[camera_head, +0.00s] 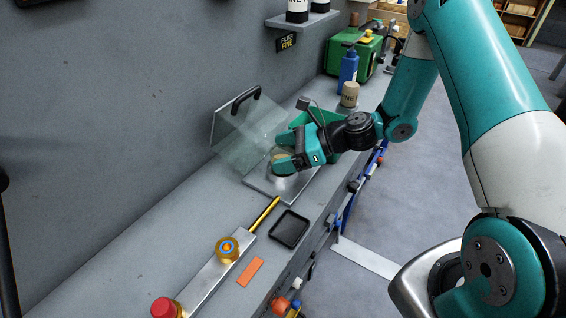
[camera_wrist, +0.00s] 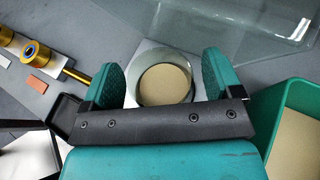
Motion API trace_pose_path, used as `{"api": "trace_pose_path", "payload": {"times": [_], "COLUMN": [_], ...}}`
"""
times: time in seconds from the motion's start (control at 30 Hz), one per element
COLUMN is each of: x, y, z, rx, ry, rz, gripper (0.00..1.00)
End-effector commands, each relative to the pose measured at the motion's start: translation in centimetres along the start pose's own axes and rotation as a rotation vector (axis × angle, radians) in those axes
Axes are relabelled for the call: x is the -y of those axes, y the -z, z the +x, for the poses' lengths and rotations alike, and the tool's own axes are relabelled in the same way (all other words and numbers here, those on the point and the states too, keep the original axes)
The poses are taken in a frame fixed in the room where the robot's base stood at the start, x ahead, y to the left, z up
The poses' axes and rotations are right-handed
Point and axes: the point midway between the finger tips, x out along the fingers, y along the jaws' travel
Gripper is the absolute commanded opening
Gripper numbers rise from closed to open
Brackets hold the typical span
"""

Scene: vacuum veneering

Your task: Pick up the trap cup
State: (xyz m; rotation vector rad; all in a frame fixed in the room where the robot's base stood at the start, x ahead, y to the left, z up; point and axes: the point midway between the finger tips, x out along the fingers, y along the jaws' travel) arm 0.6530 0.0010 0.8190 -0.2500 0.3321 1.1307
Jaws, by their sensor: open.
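The trap cup (camera_wrist: 165,82) appears to be the round, clear-walled cup with a tan round inside, standing upright on a pale plate in the wrist view. My gripper (camera_wrist: 160,77) is open, with one teal finger on each side of the cup. Small gaps seem to show between the fingers and the cup wall, though contact is hard to judge. In the head view my gripper (camera_head: 284,158) reaches down over the metal plate (camera_head: 290,193) and hides most of the cup.
A clear hinged lid (camera_head: 235,138) stands raised behind the plate. A green bin (camera_wrist: 281,105) is close to the right finger in the wrist view. A black tray (camera_head: 290,229), an orange strip (camera_head: 250,271) and a metal bar (camera_head: 208,284) with a gold fitting (camera_head: 227,249) lie nearer.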

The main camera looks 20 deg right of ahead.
Motion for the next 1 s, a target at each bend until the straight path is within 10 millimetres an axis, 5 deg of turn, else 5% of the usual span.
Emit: {"api": "trace_pose_path", "payload": {"times": [0.03, 0.27, 0.77, 0.93, 1.0], "x": [0.0, 0.0, 0.1, 0.2, 0.2], "y": [0.0, 0.0, -1.4, -3.7, -2.5], "z": [0.0, -0.1, -0.6, -1.6, -3.0], "rx": [0.000, 0.000, 0.001, 0.001, -0.001], "ry": [0.000, 0.000, 0.001, 0.002, 0.005], "rz": [0.000, 0.000, -0.002, -0.004, 0.005], "gripper": [0.83, 0.32, 0.32, 0.32, 0.32]}}
